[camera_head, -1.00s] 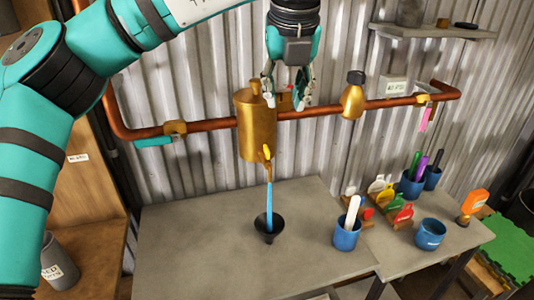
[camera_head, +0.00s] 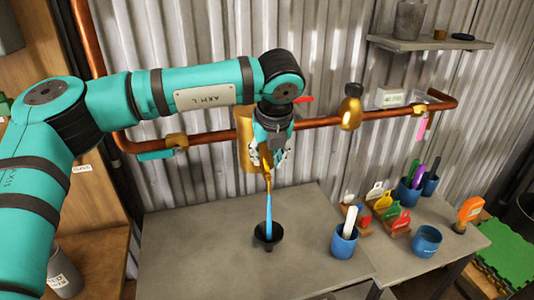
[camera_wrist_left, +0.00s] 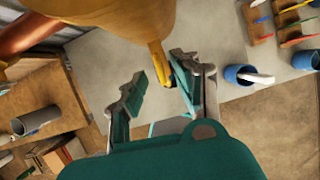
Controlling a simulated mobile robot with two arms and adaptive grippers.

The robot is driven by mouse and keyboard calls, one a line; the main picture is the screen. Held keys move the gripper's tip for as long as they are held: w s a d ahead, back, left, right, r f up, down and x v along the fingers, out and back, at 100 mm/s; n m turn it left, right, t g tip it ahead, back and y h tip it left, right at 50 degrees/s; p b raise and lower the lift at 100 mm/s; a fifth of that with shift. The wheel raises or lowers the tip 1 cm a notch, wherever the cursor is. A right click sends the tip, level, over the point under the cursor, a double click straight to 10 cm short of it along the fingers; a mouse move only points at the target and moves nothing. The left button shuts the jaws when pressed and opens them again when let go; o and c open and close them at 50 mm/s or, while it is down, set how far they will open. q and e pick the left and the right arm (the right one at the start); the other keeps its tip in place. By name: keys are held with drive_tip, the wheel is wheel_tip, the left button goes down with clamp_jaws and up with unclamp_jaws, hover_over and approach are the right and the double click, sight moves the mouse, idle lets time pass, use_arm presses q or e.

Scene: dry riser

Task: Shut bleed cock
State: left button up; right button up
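The brass vessel (camera_head: 243,146) hangs on the copper pipe, mostly hidden behind my left gripper (camera_head: 267,158). The bleed cock at its bottom shows as a small yellow spout (camera_head: 267,182). A blue stream (camera_head: 269,210) runs from it into a black funnel (camera_head: 268,236) on the bench. In the left wrist view the yellow spout (camera_wrist_left: 157,58) reaches down between the spread fingers, closer to the right one. My left gripper (camera_wrist_left: 157,88) is open and empty; I cannot tell whether a finger touches the cock. My right gripper is not in view.
The copper pipe (camera_head: 324,121) runs along the corrugated wall, with a brass fitting (camera_head: 351,108). A red lever (camera_head: 303,99) shows behind my arm. Blue cups (camera_head: 344,242) and coloured tags (camera_head: 398,222) stand on the right of the bench; its left part (camera_head: 190,245) is clear.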

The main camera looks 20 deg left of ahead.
use_arm(q)
drive_tip(key=shift+x, duration=0.8)
drive_tip(key=shift+c, duration=0.4)
clamp_jaws()
